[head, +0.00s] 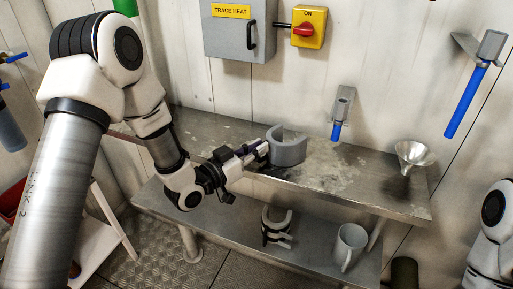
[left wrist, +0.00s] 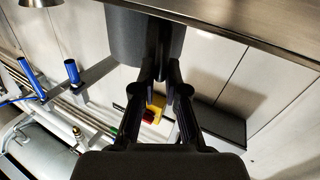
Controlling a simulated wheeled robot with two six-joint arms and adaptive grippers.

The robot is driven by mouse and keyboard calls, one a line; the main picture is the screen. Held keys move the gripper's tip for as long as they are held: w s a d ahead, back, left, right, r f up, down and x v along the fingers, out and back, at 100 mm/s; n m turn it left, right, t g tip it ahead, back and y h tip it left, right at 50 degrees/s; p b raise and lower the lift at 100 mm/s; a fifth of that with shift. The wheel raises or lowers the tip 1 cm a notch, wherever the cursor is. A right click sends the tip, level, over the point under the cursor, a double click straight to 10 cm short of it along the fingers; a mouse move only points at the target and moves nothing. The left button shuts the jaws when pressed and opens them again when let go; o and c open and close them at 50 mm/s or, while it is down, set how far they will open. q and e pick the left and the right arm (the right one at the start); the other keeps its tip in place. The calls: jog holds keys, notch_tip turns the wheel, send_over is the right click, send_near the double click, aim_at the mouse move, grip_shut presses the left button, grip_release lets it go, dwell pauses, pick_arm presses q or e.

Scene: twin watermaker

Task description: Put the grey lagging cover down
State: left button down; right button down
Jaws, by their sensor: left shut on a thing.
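The grey lagging cover (head: 290,150) is a thick C-shaped half shell. It is at the upper steel bench, near its front edge, with its opening facing up and left. I cannot tell whether it touches the bench top. My left gripper (head: 262,149) comes from the left and is shut on the cover's near left side. In the left wrist view the fingers (left wrist: 163,78) meet the dark grey cover (left wrist: 122,38), which partly hides behind them. My right gripper is out of view; only part of my right arm shows at the right edge.
The upper bench (head: 345,170) has free room right of the cover, up to a metal funnel (head: 412,154). A trace heat box (head: 238,35) hangs above.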

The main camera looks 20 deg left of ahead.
pick_arm(q)
jog(key=shift+f, duration=0.1)
jog(key=c, duration=1.2)
grip_release()
jog(key=shift+r, duration=0.2)
jog(key=v, duration=1.1)
jog(key=s+d+f+n+g+y, duration=0.15)
jog(key=s+f+g, duration=0.35)
jog(key=f, duration=0.7)
jog(key=s+f+n+g+y, duration=0.1)
jog(key=s+f+g+y, duration=0.3)
jog(key=f, duration=0.8)
jog(key=s+f+n+g+y, duration=0.1)
jog(key=s+f+g, duration=0.2)
jog(key=s, duration=0.5)
jog(key=s+f+n+g+y, duration=0.1)
jog(key=s+f+g, duration=0.3)
jog(key=s+f, duration=0.2)
jog(key=shift+s+a+f+y, duration=0.35)
jog(key=shift+s+a, duration=0.15)
jog(key=shift+s, duration=0.35)
